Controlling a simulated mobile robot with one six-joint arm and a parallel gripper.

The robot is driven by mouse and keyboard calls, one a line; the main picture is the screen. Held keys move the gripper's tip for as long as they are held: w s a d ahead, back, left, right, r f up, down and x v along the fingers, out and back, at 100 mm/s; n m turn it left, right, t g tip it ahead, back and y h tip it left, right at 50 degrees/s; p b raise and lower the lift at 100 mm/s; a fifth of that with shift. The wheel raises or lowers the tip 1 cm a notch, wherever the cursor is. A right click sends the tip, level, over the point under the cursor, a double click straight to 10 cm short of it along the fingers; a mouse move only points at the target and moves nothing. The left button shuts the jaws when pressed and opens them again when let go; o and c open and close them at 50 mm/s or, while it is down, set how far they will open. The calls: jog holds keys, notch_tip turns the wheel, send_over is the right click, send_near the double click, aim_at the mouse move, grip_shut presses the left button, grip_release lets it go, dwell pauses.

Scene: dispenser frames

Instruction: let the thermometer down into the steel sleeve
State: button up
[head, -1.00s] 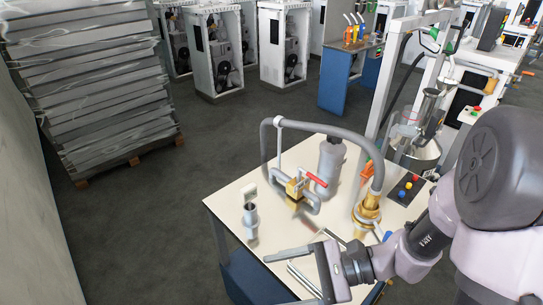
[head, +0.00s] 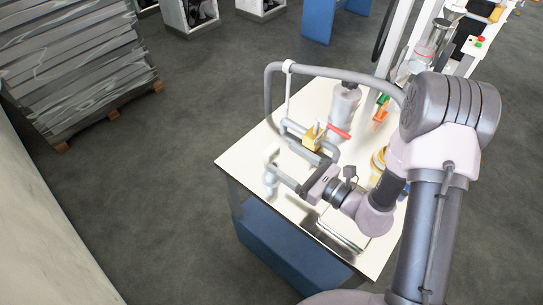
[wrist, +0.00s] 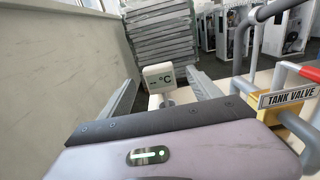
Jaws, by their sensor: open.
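My gripper (wrist: 163,84) is open, with one finger to each side of the thermometer head in the wrist view. No contact with the head is visible. In the head view, my gripper reaches in from the right, just beside the thermometer.
A yellow "TANK VALVE" block (wrist: 287,95) with a red handle and grey piping stands close right of my gripper. A grey bottle (head: 343,103) stands behind it on the white table (head: 248,152). The table's left edge is near the sleeve.

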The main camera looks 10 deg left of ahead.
aim_at(275, 153)
jog(key=x, duration=0.5)
jog(key=shift+a+b, duration=0.25)
jog(key=shift+b, duration=0.15)
jog(key=shift+d+r, duration=0.1)
